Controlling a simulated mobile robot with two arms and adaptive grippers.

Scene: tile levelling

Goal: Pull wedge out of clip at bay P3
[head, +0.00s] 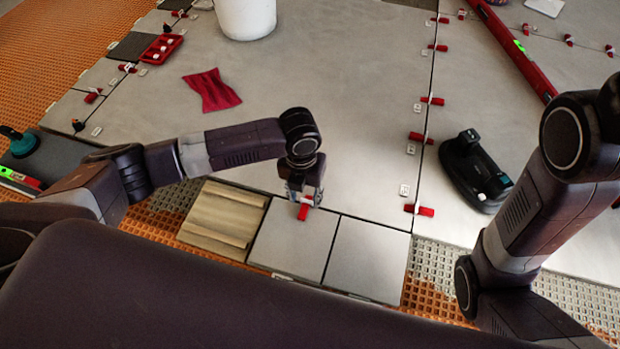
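My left gripper (305,198) points down over the joint between the large grey tile and the small front tiles. A red wedge (304,211) shows between and just below its fingertips. I cannot tell whether the fingers press on it, and the clip there is hidden by the gripper. Other red wedges sit in clips along the long joint to the right, such as the wedge near the front corner (424,210) and the wedge behind it (420,137). Small white tags (404,190) stand beside the joints, too small to read. My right gripper is out of view.
A black double-cup lifter (468,178) lies right of the long joint. A red level (515,50), white bucket (246,15), red cloth (211,90) and red tray (161,48) lie farther back. A wooden board (222,222) adjoins the small tiles. The large tile's middle is clear.

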